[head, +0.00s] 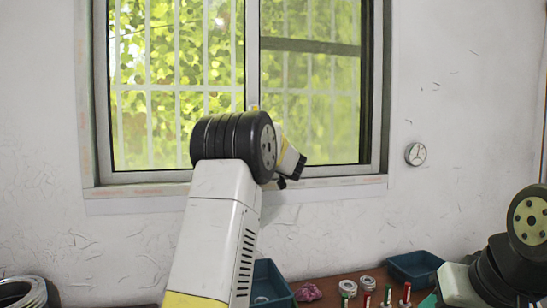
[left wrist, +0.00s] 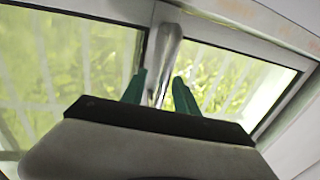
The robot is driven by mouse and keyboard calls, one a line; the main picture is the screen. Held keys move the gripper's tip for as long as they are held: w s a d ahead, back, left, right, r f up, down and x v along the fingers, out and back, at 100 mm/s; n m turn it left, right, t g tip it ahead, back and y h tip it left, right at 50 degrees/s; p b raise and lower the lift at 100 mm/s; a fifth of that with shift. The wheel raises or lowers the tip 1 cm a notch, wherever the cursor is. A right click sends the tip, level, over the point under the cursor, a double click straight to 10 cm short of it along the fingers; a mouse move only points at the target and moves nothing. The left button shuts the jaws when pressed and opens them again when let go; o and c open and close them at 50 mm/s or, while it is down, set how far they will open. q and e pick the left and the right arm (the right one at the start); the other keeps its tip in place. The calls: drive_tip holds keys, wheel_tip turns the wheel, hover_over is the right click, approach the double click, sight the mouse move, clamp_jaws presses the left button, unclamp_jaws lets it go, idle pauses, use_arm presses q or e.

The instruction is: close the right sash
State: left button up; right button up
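The window's right sash (head: 310,100) fills the right half of the window in the head view, beside the light central stile (head: 252,50). From the head I cannot tell how far the sash stands open. My left arm reaches up to the window, and its wrist hides the lower middle of the frame and the gripper's fingers. In the left wrist view, my left gripper (left wrist: 159,90) has two green fingers apart, on either side of a grey metal stile (left wrist: 168,40) ahead. I see no clear contact with it. My right arm shows at the lower right; its gripper is not visible.
A brown table (head: 335,286) stands below the window. On it are a blue bin (head: 415,268), another blue bin (head: 272,284), metal rings (head: 348,288), a pink cloth-like lump (head: 308,292) and several small red-and-white pieces. A round dial (head: 416,154) hangs on the wall.

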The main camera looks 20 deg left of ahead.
use_arm(q)
drive_tip(key=v, duration=0.7)
drive_tip(key=shift+w+r, duration=0.1)
drive_tip(key=s+d+f+m+h, duration=0.2)
drive_tip(key=s+d+m+h, duration=0.6)
drive_tip(key=s+d+h, duration=0.75)
drive_tip(key=s+f+g, duration=0.2)
drive_tip(key=s+f, duration=0.3)
drive_tip(key=s, duration=0.4)
drive_tip(key=s+a+f+g+y, duration=0.1)
drive_tip(key=s+f+g, duration=0.2)
drive_tip(key=s+f, duration=0.3)
drive_tip(key=s+a+f+g, duration=0.1)
drive_tip(key=s+f, duration=0.5)
drive_tip(key=s, duration=0.6)
drive_tip(key=shift+a+m+g+y, duration=0.2)
drive_tip(key=shift+m+g+y, duration=0.2)
drive_tip(key=shift+g, duration=0.4)
